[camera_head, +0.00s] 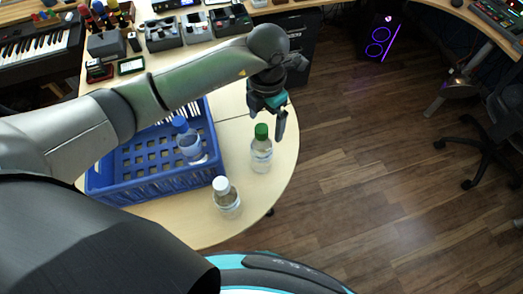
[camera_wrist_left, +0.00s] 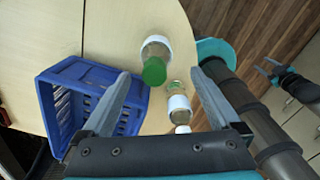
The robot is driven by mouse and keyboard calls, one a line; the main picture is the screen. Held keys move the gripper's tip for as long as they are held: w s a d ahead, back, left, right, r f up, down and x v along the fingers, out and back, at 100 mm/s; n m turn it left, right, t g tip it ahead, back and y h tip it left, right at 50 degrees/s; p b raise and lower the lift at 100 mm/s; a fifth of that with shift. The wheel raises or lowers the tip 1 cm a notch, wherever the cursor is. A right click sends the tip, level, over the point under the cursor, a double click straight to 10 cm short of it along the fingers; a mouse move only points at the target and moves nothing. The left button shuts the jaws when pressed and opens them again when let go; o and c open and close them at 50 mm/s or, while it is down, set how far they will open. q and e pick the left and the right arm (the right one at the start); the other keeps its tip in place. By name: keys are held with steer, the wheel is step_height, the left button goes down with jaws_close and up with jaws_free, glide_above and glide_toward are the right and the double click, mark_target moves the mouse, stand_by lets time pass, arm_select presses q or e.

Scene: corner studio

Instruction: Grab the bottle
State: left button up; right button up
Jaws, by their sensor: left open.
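A clear bottle with a green cap (camera_head: 261,150) stands upright on the round-ended table near its right edge. It also shows in the left wrist view (camera_wrist_left: 154,70), between and beyond my fingertips. My left gripper (camera_head: 279,122) is open and empty, above and just behind this bottle in the head view. A white-capped bottle (camera_head: 227,200) stands nearer, left of the green-capped one. A blue-capped bottle (camera_head: 190,143) stands inside the blue crate (camera_head: 150,193). My right gripper (camera_wrist_left: 270,67) shows small at the right of the left wrist view, its fingers apart, away from the bottles.
The crate takes up the table (camera_head: 280,185) left of the bottles, partly hidden behind my left arm. Audio gear and a keyboard (camera_head: 40,42) fill the desk behind. Wooden floor lies open to the right, with a black chair (camera_head: 490,135) beyond.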

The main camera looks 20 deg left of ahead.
mark_target(261, 137)
arm_select(q)
steer(key=shift+f, duration=0.65)
steer(key=shift+a+f, duration=0.1)
steer(key=shift+f, duration=0.35)
steer(key=f, duration=0.5)
steer(key=shift+a, duration=0.4)
arm_select(e)
steer(key=shift+w+d+r, duration=0.1)
steer(key=shift+w, duration=0.8)
arm_select(q)
steer(key=shift+c, duration=0.2)
steer(key=shift+r, duration=0.1)
steer(key=c, duration=0.3)
jaws_close()
arm_select(e)
steer(key=shift+s, duration=0.25)
